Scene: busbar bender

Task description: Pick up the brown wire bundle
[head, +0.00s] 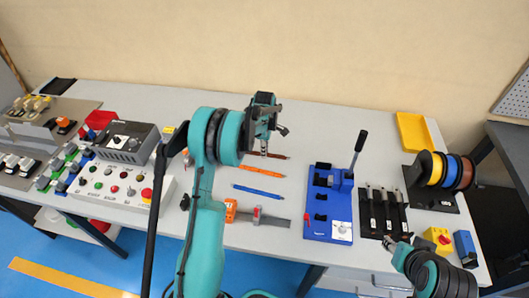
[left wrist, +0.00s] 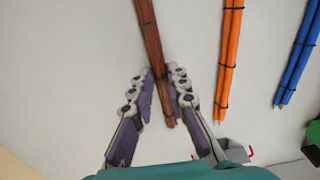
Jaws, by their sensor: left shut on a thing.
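The brown wire bundle (left wrist: 152,38) is long and thin, with dark ties. My left gripper (left wrist: 163,88) is shut on it near one end, with a finger on each side, in the left wrist view. In the head view the bundle (head: 279,156) shows just past my left gripper (head: 264,150), at the back of the table; part of it is hidden behind the gripper. I cannot tell if the bundle touches the table. My right gripper (head: 392,245) is at the lower right, small, its fingers unclear.
An orange bundle (head: 262,171) and a blue bundle (head: 259,191) lie nearer the front. A blue bender (head: 341,182) with an upright lever stands to the right. Cable spools (head: 447,169) and a yellow tray (head: 413,132) are farther right. A control box (head: 125,142) is left.

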